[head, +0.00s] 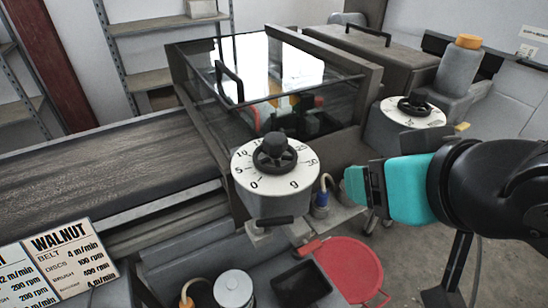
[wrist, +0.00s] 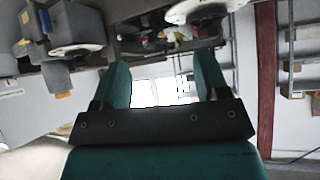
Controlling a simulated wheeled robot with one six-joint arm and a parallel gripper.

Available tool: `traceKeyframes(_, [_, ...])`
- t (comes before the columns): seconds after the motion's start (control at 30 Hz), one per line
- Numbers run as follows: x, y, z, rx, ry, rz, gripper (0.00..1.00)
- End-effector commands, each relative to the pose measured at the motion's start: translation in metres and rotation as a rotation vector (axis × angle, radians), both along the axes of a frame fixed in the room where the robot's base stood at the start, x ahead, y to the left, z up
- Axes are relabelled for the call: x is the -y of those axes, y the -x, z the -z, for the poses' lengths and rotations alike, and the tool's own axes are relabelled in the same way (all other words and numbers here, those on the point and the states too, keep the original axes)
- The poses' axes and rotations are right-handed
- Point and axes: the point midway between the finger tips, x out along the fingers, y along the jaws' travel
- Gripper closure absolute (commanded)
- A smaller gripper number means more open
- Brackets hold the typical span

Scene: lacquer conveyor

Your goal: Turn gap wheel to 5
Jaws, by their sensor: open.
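A white round dial (head: 245,160) with a black knobbed handwheel (head: 275,152) stands at the middle in the head view. Its numbers run from 0 through 5 and 10 to 30; I cannot read where its pointer stands. A second, smaller white dial (head: 413,112) with a black knob is farther back on the right. No label shows which is the gap wheel. My teal gripper (head: 352,186) is right of the near dial, apart from it, pointing left. In the wrist view my gripper (wrist: 162,62) is open with nothing between its fingers.
A glass-covered machine box (head: 350,95) stands behind the near dial. A dark conveyor belt (head: 95,175) runs left. A WALNUT settings card (head: 70,262), a red round plate (head: 348,268), a black tray (head: 300,284) and a lidded can (head: 233,287) are in front.

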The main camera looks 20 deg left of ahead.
Motion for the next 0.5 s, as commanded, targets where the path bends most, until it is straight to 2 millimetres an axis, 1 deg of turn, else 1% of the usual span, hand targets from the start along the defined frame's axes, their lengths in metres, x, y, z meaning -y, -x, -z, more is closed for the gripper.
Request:
traceKeyframes(0.03, [-0.018,0.007,0.006,0.067,-0.034,-0.037,0.32])
traceKeyframes(0.1, [-0.035,0.014,-0.001,0.147,-0.085,-0.069,0.32])
traceKeyframes(0.2, [-0.052,0.023,-0.01,0.225,-0.14,-0.107,0.32])
traceKeyframes(0.33, [-0.061,0.028,-0.018,0.269,-0.172,-0.128,0.32])
traceKeyframes(0.5, [-0.067,0.023,-0.023,0.278,-0.17,-0.124,0.32])
